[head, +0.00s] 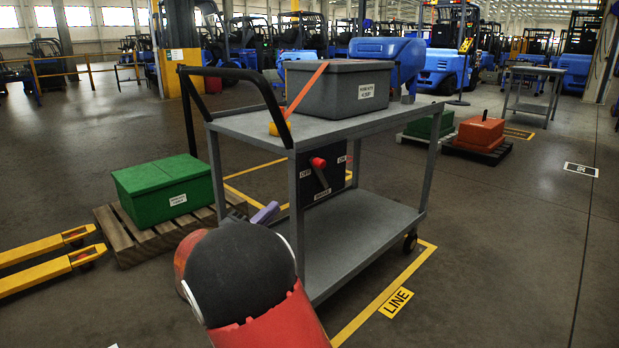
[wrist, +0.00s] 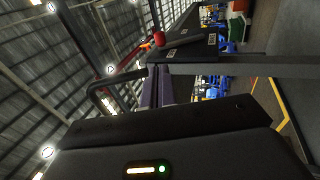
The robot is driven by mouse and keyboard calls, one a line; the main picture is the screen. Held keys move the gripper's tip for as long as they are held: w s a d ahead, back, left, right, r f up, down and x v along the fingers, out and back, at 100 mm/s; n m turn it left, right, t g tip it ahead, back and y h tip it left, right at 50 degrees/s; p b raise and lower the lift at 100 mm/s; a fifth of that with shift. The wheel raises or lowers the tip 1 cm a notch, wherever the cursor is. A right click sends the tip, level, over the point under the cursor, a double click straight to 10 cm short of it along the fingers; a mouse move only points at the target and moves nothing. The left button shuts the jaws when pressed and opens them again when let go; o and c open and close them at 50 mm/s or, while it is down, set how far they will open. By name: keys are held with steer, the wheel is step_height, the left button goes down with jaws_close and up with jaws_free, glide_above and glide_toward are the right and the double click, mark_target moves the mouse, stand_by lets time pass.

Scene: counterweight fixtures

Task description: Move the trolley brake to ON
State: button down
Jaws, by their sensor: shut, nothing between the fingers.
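The grey trolley (head: 350,245) stands in the middle of the head view. A black brake panel (head: 334,178) hangs under its top, with OFF at the left and ON at the right. The brake lever's red knob (head: 318,162) points up and leans left, toward the OFF side. My gripper (head: 266,212) is left of and below the panel, its purple fingers shut and empty, apart from the lever. The wrist view shows the shut fingers (wrist: 165,88) with the red knob (wrist: 159,39) beyond them. My arm hides part of the trolley's lower left.
A grey box (head: 338,92) with an orange strap sits on the trolley top. The trolley's black handle (head: 236,74) rises at the left. A green box (head: 163,190) on a pallet and yellow forks (head: 45,270) lie left.

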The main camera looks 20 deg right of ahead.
mark_target(317, 166)
steer(key=p+x, duration=0.1)
steer(key=x, duration=1.3)
steer(key=shift+r, duration=0.1)
steer(key=shift+r, duration=0.1)
